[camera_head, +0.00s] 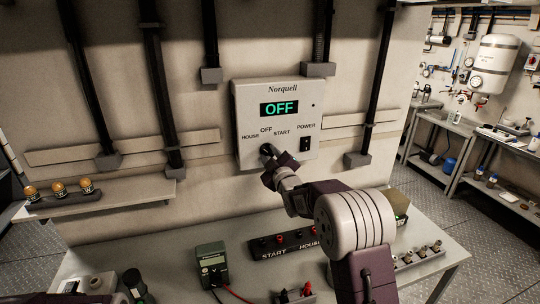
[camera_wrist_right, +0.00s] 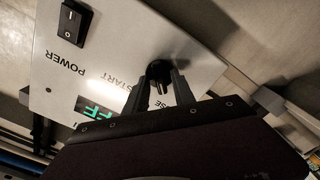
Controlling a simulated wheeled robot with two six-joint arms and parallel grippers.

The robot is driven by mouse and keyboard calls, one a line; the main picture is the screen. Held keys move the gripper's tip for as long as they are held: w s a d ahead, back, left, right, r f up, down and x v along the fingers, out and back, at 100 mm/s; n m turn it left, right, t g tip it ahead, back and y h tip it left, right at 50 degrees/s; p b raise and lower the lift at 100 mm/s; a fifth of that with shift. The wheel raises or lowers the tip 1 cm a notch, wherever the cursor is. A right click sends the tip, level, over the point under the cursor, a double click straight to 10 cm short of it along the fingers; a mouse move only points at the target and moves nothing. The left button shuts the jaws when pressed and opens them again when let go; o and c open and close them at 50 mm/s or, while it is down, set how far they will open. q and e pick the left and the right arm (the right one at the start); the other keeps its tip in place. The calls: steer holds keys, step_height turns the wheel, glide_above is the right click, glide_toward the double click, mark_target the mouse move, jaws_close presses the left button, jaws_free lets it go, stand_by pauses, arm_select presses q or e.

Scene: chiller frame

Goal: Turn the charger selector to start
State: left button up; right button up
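The charger box (camera_head: 251,104) is a pale wall panel marked Norquell, with a green display (camera_head: 279,108) reading OFF. Below it are the labels HOUSE, OFF and START, and a black POWER rocker switch (camera_head: 305,144). The black selector knob (camera_wrist_right: 158,69) shows in the right wrist view; in the head view it is mostly hidden by my right gripper (camera_head: 268,153). The fingers of my right gripper (camera_wrist_right: 161,80) are apart, one on each side of the knob, with gaps visible. Whether they touch it is unclear. My left gripper is not in view.
A bench below the panel bears a green multimeter (camera_head: 211,264) with red and black leads and a terminal block (camera_head: 285,243) labelled START and HOUSE. A wall shelf (camera_head: 100,198) at left holds several orange-topped items. Dark conduits run down the wall.

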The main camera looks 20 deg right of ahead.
jaws_close()
steer(key=m+b, duration=0.2)
steer(key=m, duration=0.1)
steer(key=shift+f+b, duration=0.15)
steer(key=shift+b, duration=0.2)
steer(key=m+b, duration=0.2)
steer(key=m, duration=0.7)
steer(key=shift+b, duration=0.35)
steer(key=m, duration=0.5)
steer(key=shift+m, duration=0.4)
